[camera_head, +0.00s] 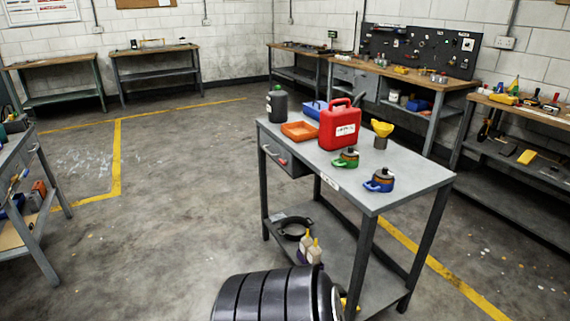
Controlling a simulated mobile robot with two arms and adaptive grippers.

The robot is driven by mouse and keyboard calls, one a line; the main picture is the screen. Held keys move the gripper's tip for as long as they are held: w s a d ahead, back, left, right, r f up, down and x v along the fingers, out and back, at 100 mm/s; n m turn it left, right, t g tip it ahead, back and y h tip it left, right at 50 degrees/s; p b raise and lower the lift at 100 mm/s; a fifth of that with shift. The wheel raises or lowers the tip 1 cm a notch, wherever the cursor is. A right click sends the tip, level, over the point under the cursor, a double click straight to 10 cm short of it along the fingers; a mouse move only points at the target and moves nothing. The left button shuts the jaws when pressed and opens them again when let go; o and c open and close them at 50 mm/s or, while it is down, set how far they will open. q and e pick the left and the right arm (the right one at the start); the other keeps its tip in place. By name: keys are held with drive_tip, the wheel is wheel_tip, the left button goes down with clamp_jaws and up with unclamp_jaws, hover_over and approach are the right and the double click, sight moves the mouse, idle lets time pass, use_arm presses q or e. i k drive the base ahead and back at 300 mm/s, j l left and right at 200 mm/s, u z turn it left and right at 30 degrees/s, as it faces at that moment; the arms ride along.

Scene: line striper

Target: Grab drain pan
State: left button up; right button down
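A black, round, shallow pan (292,236), which looks like the drain pan, lies on the lower shelf (338,268) of the grey metal work table (400,172). It sits towards the left end of the shelf, under the table top. Small bottles with yellow spouts (311,252) stand next to it and in front of part of it. Neither of my grippers shows in the head view.
The table top holds a red jug (340,127), an orange tray (299,132), a blue bin, a dark bottle (278,104), a yellow funnel and small green and blue containers. A black ribbed cylinder (262,298) fills the bottom centre. Floor left of the table is open.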

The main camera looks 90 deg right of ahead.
sight(293, 228)
drive_tip(key=z, duration=2.85)
drive_tip(key=i+u, duration=0.45)
drive_tip(key=i, duration=0.85)
